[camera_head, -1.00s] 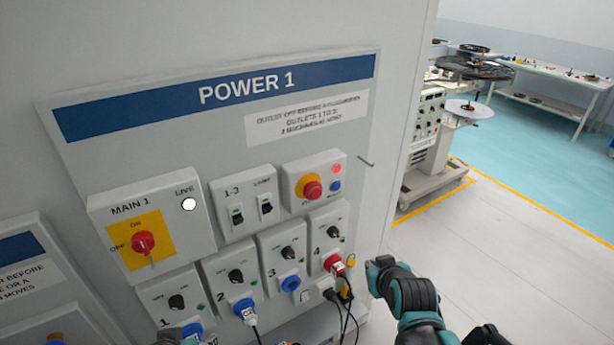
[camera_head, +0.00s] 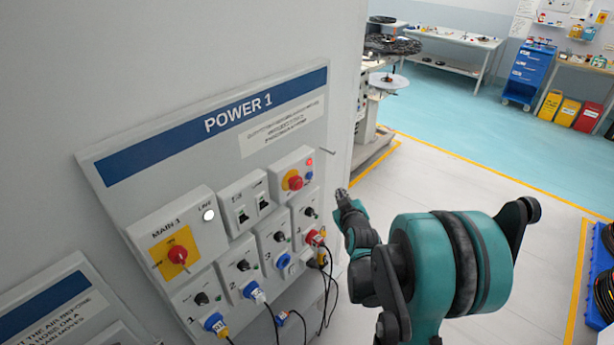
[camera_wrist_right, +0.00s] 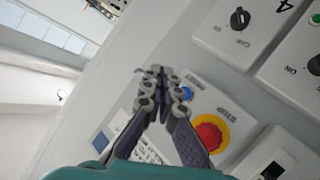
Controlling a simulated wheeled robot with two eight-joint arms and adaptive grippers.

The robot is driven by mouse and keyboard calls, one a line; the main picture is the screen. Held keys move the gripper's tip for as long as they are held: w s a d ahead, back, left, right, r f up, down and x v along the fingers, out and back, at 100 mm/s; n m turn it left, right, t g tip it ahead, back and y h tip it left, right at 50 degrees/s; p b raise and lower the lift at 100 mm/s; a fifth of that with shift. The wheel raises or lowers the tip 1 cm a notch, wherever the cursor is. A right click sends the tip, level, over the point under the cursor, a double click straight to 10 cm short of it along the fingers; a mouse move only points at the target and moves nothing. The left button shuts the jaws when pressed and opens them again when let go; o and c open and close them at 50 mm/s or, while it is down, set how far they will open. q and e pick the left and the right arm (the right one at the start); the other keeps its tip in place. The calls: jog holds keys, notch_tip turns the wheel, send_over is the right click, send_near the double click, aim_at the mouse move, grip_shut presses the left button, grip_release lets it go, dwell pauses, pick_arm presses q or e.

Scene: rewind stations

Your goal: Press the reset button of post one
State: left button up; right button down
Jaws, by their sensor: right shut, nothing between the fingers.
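The post one panel, marked POWER 1 (camera_head: 238,115), fills the wall on the left of the head view. Its stop box carries a red stop button on a yellow ring (camera_head: 294,181), with a small blue reset button (camera_head: 309,175) and a lit red lamp (camera_head: 309,162) beside it. My right gripper (camera_head: 341,194) is to the right of this box, shut and empty. In the right wrist view, my right gripper (camera_wrist_right: 159,76) appears beside the blue reset button (camera_wrist_right: 187,93), near the red stop button (camera_wrist_right: 210,134). Contact cannot be told. My left gripper is out of view.
Cables hang from the outlets (camera_head: 255,292) below the stop box. Open floor (camera_head: 480,215) lies to the right.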

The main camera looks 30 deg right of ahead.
aim_at(310, 176)
jog(key=w+a, duration=0.3)
jog(key=w, duration=0.5)
jog(key=shift+a, duration=0.2)
dwell(0.4)
jog(key=shift+w+a, duration=0.1)
jog(key=shift+w, duration=0.15)
dwell(0.9)
jog(key=shift+w, duration=0.25)
